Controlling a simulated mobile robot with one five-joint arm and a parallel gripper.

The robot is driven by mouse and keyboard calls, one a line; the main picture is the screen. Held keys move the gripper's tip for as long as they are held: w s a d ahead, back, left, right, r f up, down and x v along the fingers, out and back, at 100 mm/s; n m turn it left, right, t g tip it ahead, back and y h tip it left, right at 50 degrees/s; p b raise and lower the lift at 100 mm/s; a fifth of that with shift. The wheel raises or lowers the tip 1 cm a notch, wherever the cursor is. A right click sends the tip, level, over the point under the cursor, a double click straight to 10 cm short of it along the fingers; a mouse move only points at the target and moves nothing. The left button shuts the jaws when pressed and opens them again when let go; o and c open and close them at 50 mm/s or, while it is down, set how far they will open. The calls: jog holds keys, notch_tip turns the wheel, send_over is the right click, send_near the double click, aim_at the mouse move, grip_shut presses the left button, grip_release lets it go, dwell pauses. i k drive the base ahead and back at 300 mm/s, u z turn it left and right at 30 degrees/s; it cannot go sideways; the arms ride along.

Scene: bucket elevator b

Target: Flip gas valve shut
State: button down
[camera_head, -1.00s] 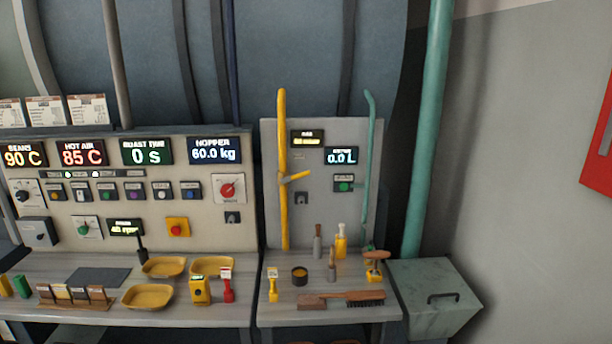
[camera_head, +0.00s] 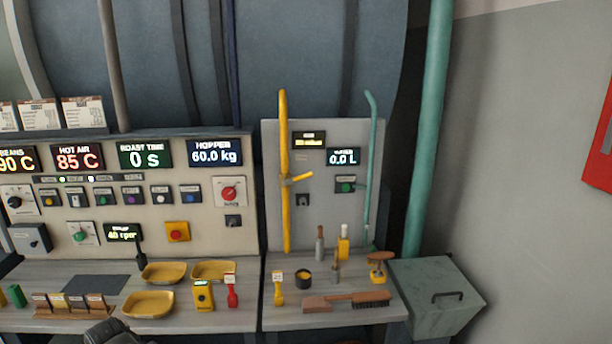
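The yellow gas pipe (camera_head: 284,120) runs upright on the left side of the grey panel (camera_head: 325,225) in the head view. The gas valve's yellow lever (camera_head: 299,178) sits at mid-height on this pipe. It sticks out to the right, across the pipe and tilted slightly up. A small gas display (camera_head: 309,141) with yellow text is right of the pipe; its text is too small to read surely. A dark part of my arm (camera_head: 112,333) shows at the bottom edge, far below and left of the lever. No fingertips can be made out and nothing touches the lever.
Below the valve, a bench (camera_head: 300,323) holds a brush (camera_head: 368,300), a dark cup (camera_head: 303,278) and several small tools. Yellow trays (camera_head: 149,304) lie on the left bench. A teal pipe (camera_head: 369,150) runs right of the valve. The space before the lever is clear.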

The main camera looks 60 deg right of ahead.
aim_at(292, 180)
jog(key=z, duration=0.05)
jog(key=i, duration=1)
jog(key=u, duration=0.1)
